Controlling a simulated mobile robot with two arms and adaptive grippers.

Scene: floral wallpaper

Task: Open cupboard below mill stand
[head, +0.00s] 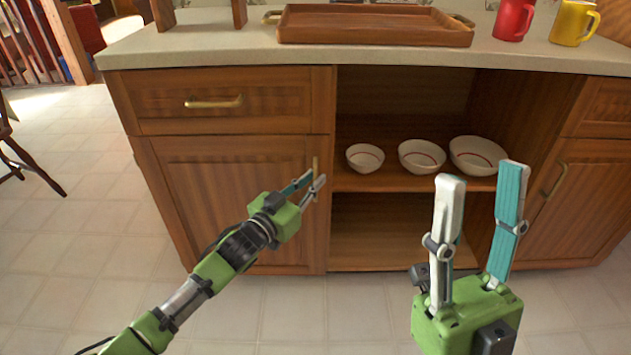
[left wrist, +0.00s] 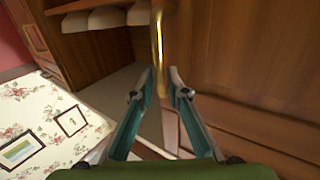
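The wooden cupboard door (head: 225,195) on the left of the counter is closed, under a drawer. Its vertical brass handle (head: 315,168) is at the door's right edge. My left gripper (head: 309,183) is at this handle. In the left wrist view the handle (left wrist: 158,50) reaches down between the two open fingertips (left wrist: 161,80), with a gap on each side. My right gripper (head: 483,172) is open and empty, pointing up in front of the open shelves. The mill stand cannot be made out for certain; wooden upright pieces (head: 163,12) stand on the counter above this cupboard.
Several white bowls, one of them here (head: 365,158), stand on the open middle shelf. A wooden tray (head: 374,36), a red mug (head: 513,18) and a yellow mug (head: 573,22) are on the counter.

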